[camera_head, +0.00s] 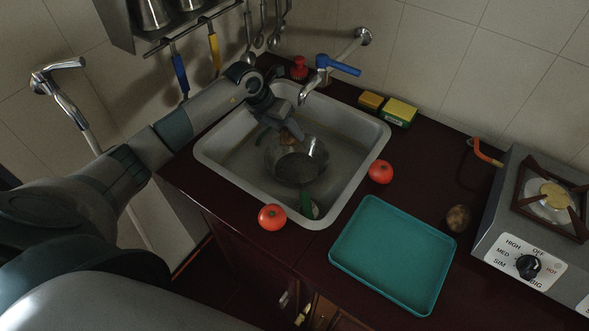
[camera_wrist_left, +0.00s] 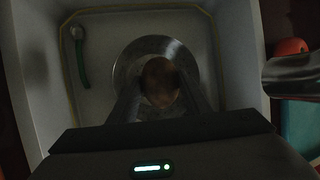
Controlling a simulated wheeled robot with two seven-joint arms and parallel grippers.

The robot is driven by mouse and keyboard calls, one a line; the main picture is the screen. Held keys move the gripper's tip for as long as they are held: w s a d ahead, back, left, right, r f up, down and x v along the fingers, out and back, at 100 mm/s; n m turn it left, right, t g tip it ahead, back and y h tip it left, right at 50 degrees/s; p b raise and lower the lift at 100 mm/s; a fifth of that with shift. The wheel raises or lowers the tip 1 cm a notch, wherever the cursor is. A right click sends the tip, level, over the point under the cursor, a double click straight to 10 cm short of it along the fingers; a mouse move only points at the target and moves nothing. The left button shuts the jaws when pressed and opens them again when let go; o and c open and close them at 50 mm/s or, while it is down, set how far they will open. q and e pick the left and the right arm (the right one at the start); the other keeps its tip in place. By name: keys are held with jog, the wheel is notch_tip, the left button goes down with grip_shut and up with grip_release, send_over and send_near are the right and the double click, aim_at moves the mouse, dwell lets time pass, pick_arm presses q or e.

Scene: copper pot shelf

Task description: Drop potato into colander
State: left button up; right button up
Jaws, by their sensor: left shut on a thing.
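My left gripper (camera_head: 285,133) is shut on a brown potato (camera_head: 293,138), which also shows between the fingers in the left wrist view (camera_wrist_left: 161,82). The metal colander (camera_head: 297,163) stands in the sink basin; in the left wrist view its round bowl (camera_wrist_left: 140,50) lies behind the potato. The potato is over the colander's far part in the head view; its exact height above the bowl is hard to tell. A second potato (camera_head: 458,218) lies on the counter beside the stove. My right gripper is not in view.
The sink (camera_head: 225,160) has raised rims and a blue-handled tap (camera_head: 322,72) behind it. A green-handled tool (camera_head: 306,205) lies in the basin. Tomatoes (camera_head: 272,217) (camera_head: 380,172), a teal tray (camera_head: 392,255), sponges (camera_head: 399,112) and a stove (camera_head: 530,225) are around it.

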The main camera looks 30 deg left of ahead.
pick_arm(q)
jog(key=shift+f, duration=0.15)
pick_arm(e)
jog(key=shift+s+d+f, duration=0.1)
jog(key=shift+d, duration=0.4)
pick_arm(q)
jog(key=o, duration=1.2)
jog(key=shift+s+a+r+p, duration=0.15)
jog(key=shift+r+p, duration=0.2)
jog(key=shift+r, duration=0.15)
jog(key=p+v, duration=0.8)
jog(key=v, duration=0.8)
jog(key=shift+s, duration=0.15)
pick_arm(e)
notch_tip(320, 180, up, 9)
pick_arm(q)
jog(key=shift+r, duration=0.1)
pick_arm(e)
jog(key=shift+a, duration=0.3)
